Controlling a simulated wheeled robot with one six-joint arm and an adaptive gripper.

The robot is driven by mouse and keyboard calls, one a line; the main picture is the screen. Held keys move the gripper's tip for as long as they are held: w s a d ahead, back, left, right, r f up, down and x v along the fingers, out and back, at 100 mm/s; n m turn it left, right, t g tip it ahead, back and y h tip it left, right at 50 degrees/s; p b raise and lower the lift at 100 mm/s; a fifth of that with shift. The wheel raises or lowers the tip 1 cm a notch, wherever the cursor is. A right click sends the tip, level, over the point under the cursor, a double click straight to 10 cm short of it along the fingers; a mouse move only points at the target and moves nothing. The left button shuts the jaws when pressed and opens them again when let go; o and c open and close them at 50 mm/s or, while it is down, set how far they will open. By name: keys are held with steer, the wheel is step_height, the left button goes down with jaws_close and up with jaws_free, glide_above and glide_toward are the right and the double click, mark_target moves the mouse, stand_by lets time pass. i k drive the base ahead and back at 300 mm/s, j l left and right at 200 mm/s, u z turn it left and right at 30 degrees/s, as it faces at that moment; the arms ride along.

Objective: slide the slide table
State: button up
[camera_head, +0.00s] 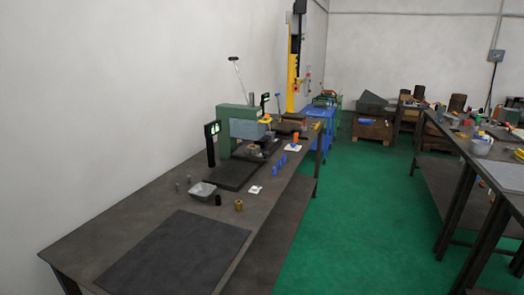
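A green machine (234,113) with a grey block and a lever on top stands on the long dark workbench (120,218) along the left wall. A flat black plate (228,177) lies at its front and may be the slide table; I cannot tell for sure at this size. A dark upright post with a lit green panel (212,141) stands at the machine's left. My gripper is not in view, and nothing is seen touching the machine.
A grey tray (203,192), a brass cylinder (239,205) and several blue pegs (279,166) stand near the plate. A dark mat (175,252) covers the bench's near end. Green floor (370,220) is open between this bench and the right bench (455,165).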

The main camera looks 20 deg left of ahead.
mark_target(262, 147)
steer(key=i+u, duration=0.1)
steer(key=i, duration=0.45)
steer(key=i+l+u, duration=0.1)
steer(key=i, duration=0.4)
steer(key=i+l+u, duration=0.1)
steer(key=i, duration=0.4)
steer(key=i+l+u, duration=0.1)
steer(key=i+l, duration=0.2)
steer(key=i, duration=0.25)
steer(key=i+l+u, duration=0.15)
steer(key=i, duration=0.35)
steer(key=i+l+u, duration=0.1)
steer(key=i+l, duration=0.25)
steer(key=i, duration=0.15)
steer(key=i+l+u, duration=0.1)
steer(key=i+l, duration=0.2)
steer(key=i, duration=0.2)
